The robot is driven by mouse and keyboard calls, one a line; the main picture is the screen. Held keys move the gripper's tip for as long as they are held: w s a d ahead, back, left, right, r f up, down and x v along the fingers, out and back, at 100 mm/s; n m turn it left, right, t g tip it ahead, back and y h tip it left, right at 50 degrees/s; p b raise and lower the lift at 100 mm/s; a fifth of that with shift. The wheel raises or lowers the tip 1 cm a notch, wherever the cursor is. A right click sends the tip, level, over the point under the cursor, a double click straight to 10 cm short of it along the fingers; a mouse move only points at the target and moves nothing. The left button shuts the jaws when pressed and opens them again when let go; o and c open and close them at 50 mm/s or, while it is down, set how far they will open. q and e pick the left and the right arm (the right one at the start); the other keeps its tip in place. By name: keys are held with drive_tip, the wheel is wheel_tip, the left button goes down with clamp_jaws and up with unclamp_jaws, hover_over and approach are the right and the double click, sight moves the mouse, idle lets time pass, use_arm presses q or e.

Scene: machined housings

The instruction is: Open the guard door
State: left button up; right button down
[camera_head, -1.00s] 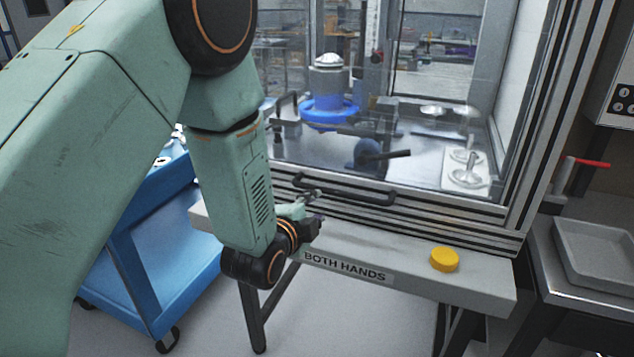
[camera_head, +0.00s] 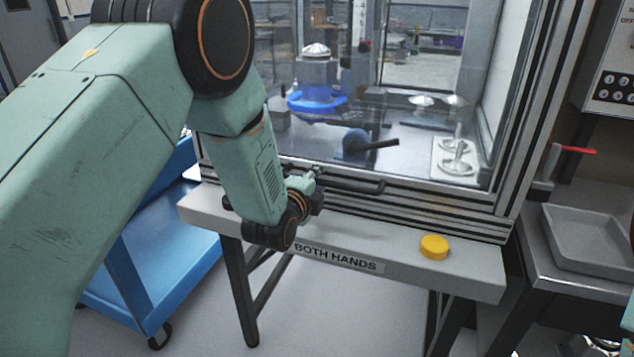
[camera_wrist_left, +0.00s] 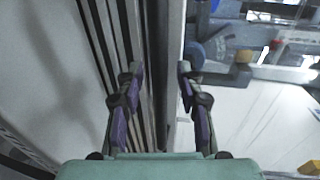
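The guard door (camera_head: 418,150) is a clear panel in a metal frame at the front of the machine, and it looks shut. Its black bar handle (camera_head: 355,187) runs along the bottom edge. My left gripper (camera_head: 314,174) is at the left end of the handle. In the left wrist view my left gripper (camera_wrist_left: 157,80) has its two fingers spread, with a metal edge of the machine behind the gap. I cannot tell whether the handle lies between the fingers. My right gripper is not in view.
A bench ledge marked BOTH HANDS with a yellow button (camera_head: 434,247) juts out below the door. A blue cart (camera_head: 160,275) stands at the left. A grey tray (camera_head: 590,240) rests on a side table at the right, near a red lever (camera_head: 575,149).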

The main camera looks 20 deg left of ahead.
use_arm(q)
drive_tip(key=shift+w, duration=0.15)
drive_tip(key=shift+f, duration=0.1)
drive_tip(key=shift+c, duration=0.4)
clamp_jaws()
